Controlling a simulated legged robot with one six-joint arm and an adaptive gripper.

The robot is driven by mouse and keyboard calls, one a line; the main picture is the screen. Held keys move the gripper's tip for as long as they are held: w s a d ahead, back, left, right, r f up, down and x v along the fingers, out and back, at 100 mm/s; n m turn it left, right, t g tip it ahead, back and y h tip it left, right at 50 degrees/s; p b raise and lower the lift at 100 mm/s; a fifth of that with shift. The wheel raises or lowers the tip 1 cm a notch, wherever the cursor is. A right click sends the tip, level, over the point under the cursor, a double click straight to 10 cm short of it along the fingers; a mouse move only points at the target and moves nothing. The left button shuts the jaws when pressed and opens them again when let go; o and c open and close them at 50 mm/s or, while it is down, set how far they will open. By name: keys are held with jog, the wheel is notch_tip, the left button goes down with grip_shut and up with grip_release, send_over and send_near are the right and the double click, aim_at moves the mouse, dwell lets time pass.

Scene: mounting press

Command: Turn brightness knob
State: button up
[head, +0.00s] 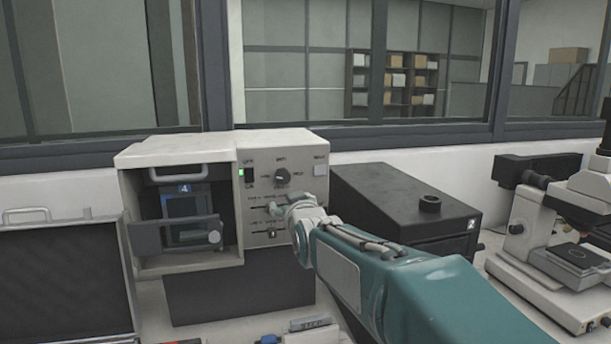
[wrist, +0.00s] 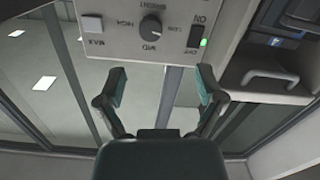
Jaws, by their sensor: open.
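The brightness knob (head: 282,177) is a round dark dial on the pale front panel of the press unit (head: 284,145). In the wrist view the panel appears upside down, and the knob (wrist: 151,28) sits among labels reading LOW, MID and HIGH. I cannot tell exactly where its pointer aims. My gripper (wrist: 161,84) is open and empty, its two fingers spread apart. In the wrist view the knob lies between the lines of the fingers, beyond their tips. In the head view my gripper is in front of the panel, below the knob, partly covering the lower controls.
A power switch (wrist: 197,33) with a green light and a square MAX button (wrist: 95,22) flank the knob. Sliders (head: 271,232) lie lower on the panel. A black box (head: 400,205) and a microscope (head: 560,225) stand to the right. An open bay with a handle (head: 178,174) is left.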

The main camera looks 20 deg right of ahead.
aim_at(283, 178)
jog(key=shift+t, duration=0.4)
jog(key=w, duration=0.8)
jog(key=w+d+r, duration=0.1)
jog(key=w, duration=0.4)
jog(key=shift+d, duration=0.1)
jog(key=shift+s, duration=0.1)
jog(key=c, duration=1.1)
